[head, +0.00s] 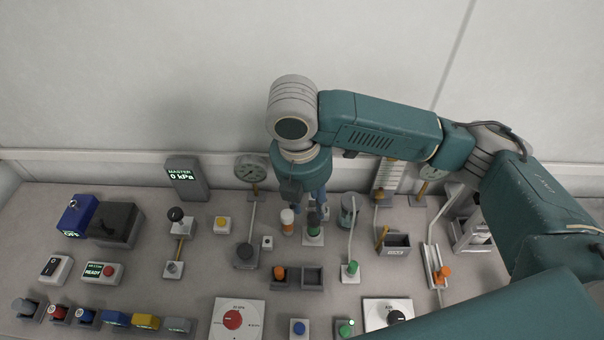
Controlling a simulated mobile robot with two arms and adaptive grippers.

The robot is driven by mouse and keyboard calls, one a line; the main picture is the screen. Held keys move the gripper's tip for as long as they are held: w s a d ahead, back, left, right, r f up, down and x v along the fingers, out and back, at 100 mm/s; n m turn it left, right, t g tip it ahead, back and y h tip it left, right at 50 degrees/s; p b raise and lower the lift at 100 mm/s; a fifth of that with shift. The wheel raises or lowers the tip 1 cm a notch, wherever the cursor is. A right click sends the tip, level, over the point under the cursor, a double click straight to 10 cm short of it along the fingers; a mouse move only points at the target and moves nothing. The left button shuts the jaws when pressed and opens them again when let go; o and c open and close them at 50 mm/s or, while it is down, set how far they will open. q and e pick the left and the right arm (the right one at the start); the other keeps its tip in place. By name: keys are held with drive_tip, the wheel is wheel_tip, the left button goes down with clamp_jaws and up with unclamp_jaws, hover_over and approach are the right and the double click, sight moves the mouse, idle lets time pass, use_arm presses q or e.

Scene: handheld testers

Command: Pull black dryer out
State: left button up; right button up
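My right gripper (310,207) points down over the back middle of the bench, at the end of the teal arm. Its fingers are small and partly hidden by the wrist, so I cannot tell whether they are open or shut. Directly under it stands a small dark upright piece on a light square base (313,240), which may be the black dryer. The fingertips are close to its top; I cannot tell whether they touch it. A white and orange cylinder (287,222) stands just left of it. My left gripper is not in view.
A grey display (187,179) reads 0 kPa. Grey holders (312,278) lie in front. Several switches and knobs fill the bench's front and left.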

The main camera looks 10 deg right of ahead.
sight(313, 218)
drive_tip(key=shift+w+f, duration=0.15)
drive_tip(key=f, duration=0.3)
drive_tip(key=shift+d, duration=0.3)
drive_tip(key=f, duration=0.6)
drive_tip(key=shift+w+d+f, duration=0.2)
drive_tip(key=shift+w+d, duration=0.05)
drive_tip(key=shift+d, duration=0.15)
drive_tip(key=shift+f, duration=0.4)
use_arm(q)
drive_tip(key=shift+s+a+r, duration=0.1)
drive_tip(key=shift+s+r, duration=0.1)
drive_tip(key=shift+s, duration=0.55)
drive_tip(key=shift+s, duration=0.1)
use_arm(e)
clamp_jaws()
drive_tip(key=shift+c, duration=1.6)
unclamp_jaws()
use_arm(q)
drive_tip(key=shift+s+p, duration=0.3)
use_arm(e)
clamp_jaws()
